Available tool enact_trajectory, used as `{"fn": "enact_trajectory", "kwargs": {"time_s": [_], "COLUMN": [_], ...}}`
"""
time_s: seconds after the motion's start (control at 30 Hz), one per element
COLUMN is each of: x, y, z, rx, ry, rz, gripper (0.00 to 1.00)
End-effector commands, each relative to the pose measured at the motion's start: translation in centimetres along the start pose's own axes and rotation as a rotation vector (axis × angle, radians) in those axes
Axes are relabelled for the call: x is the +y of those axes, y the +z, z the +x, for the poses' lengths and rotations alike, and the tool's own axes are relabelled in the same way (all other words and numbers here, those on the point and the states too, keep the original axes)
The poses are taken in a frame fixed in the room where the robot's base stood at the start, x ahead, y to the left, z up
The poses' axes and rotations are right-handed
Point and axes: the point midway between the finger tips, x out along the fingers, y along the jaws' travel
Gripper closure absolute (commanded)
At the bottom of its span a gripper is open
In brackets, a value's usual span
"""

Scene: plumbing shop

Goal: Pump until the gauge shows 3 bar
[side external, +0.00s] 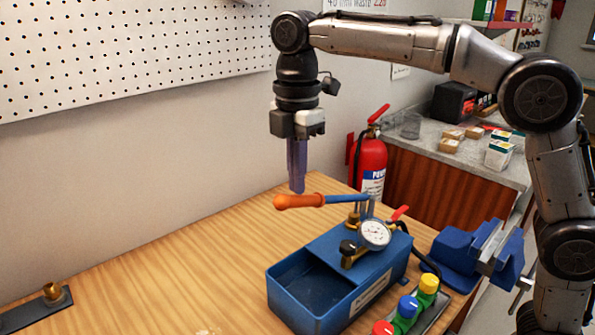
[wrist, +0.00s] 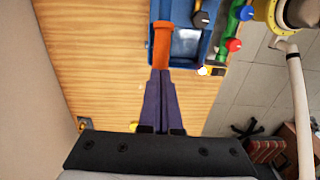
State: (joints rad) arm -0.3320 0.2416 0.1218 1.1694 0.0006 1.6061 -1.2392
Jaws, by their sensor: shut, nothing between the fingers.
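The blue test pump (side external: 330,305) stands on the wooden bench, with an open tank at its front. Its lever has an orange grip (side external: 300,201) and points left, close to level. The round white gauge (side external: 374,233) sits on top of the pump; its needle is too small to read. My gripper (side external: 297,190) points down with its purple fingers shut and empty, the tips just above or beside the orange grip. In the wrist view the fingertips (wrist: 160,75) meet the end of the orange grip (wrist: 162,45); I cannot tell whether they touch.
A blue vise (side external: 470,255) is at the bench's right edge. Red, blue and yellow knobs (side external: 408,306) stand in front of the pump. A red fire extinguisher (side external: 370,165) is behind the bench. A brass fitting on a dark plate (side external: 50,292) lies far left.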

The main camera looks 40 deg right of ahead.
Motion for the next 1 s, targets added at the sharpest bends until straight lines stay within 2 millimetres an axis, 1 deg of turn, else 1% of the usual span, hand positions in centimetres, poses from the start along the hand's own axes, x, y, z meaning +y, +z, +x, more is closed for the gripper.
{"fn": "enact_trajectory", "kwargs": {"time_s": [0.03,0.13,0.43,1.0], "x": [0.0,0.0,0.0,-0.1], "y": [0.1,0.2,0.2,-0.3], "z": [-0.5,-0.9,-0.9,2.2], "rx": [0.000,0.000,0.000,-0.002], "ry": [-0.001,-0.001,-0.002,-0.005], "rz": [0.000,0.000,0.000,0.000], "gripper": [1.00,1.00,1.00,1.00]}}
